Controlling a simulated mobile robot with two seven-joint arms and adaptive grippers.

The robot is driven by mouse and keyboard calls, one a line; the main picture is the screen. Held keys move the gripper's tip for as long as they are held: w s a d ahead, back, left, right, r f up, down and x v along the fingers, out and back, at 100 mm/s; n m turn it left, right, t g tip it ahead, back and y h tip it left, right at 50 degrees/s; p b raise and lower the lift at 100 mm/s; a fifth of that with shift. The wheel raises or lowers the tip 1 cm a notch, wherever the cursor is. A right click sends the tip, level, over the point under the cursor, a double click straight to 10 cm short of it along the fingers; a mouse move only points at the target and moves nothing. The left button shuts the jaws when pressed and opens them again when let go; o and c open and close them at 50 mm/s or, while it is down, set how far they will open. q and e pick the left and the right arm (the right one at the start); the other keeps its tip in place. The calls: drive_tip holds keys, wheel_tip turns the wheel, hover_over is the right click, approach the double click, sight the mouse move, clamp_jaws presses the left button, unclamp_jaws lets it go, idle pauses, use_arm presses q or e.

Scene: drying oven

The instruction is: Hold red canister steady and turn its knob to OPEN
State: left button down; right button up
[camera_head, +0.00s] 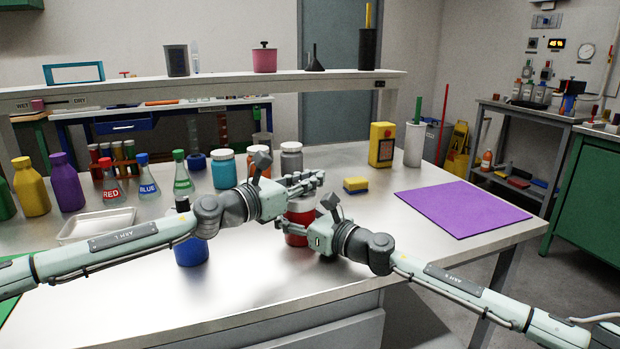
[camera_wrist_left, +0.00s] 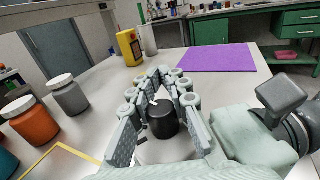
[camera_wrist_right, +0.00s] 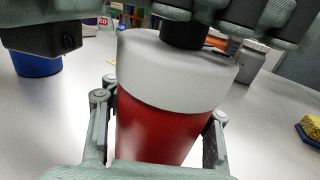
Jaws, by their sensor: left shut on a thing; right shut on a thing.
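The red canister (camera_head: 299,217) with a white lid (camera_wrist_right: 175,72) stands upright on the steel table. My right gripper (camera_head: 292,228) is shut around its red body, with a finger on each side in the right wrist view (camera_wrist_right: 160,118). The black knob (camera_wrist_left: 163,119) sits on top of the lid and has a small pale mark. My left gripper (camera_head: 312,181) is above the canister, its fingers closed on both sides of the knob in the left wrist view. Its fingers hide part of the knob in the right wrist view. I cannot read any OPEN label.
A blue container (camera_head: 192,250) stands left of the canister under my left wrist. A yellow sponge (camera_head: 356,184) and purple mat (camera_head: 462,208) lie to the right. The front table area is clear.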

use_arm(q)
drive_tip(key=shift+s+d+m+g+h, duration=0.1)
drive_tip(key=shift+s+m+g+h, duration=0.1)
drive_tip(key=shift+m+g+h, duration=0.35)
drive_tip(key=c, duration=1.4)
unclamp_jaws()
drive_tip(key=shift+c, duration=0.2)
drive_tip(key=v, duration=1.2)
drive_tip(key=shift+r, duration=0.1)
